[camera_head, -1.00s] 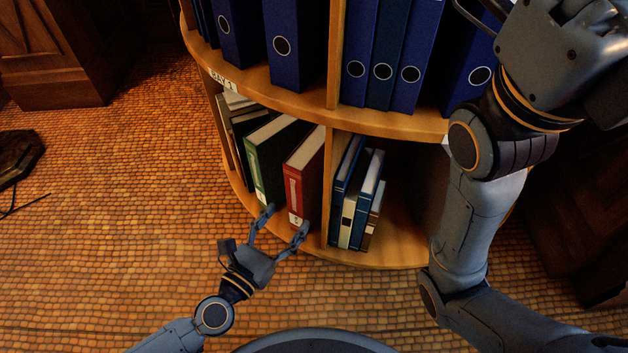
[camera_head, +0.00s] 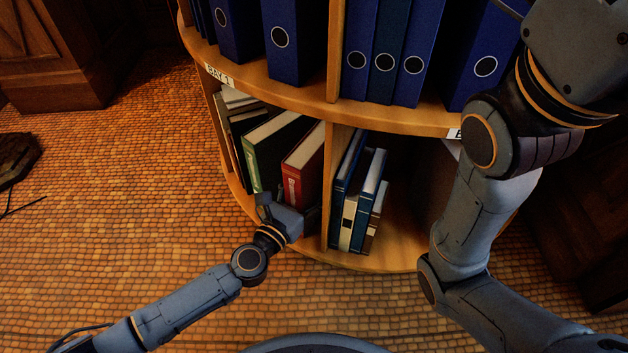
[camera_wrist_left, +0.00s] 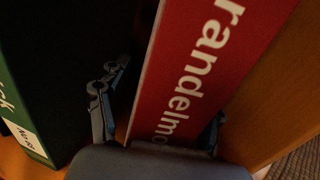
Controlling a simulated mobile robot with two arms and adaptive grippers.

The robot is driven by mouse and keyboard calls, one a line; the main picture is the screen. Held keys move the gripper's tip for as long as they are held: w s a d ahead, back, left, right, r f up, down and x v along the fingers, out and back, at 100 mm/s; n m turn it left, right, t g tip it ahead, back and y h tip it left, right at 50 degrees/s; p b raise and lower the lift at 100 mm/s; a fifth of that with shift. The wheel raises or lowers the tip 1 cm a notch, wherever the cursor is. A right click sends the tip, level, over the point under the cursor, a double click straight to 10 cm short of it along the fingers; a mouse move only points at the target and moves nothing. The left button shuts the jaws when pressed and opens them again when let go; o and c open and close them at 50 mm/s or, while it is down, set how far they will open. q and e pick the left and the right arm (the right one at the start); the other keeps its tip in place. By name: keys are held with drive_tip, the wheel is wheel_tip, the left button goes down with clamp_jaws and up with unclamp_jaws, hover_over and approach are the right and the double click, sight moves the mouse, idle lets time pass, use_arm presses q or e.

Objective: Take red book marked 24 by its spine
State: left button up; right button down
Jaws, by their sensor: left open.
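The red book (camera_head: 303,172) stands upright on the lower shelf, just left of a vertical divider. Its spine faces out and fills the middle of the left wrist view (camera_wrist_left: 190,75), with white lettering. The spine's lower end and any number there are hidden by my left gripper. My left gripper (camera_head: 288,208) is at the lower part of the spine. In the left wrist view its open fingers (camera_wrist_left: 158,115) stand on either side of the red spine, and I cannot tell whether they touch it. My right arm rises at the right; its gripper is out of view.
A green book (camera_head: 262,158) stands left of the red one, with a dark gap between. The wooden divider (camera_head: 337,180) is close on the right. Blue books (camera_head: 360,195) stand beyond it. The upper shelf edge (camera_head: 300,98) overhangs, carrying blue binders (camera_head: 283,40).

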use_arm(q)
clamp_jaws()
drive_tip(key=shift+r, duration=0.2)
idle(0.3)
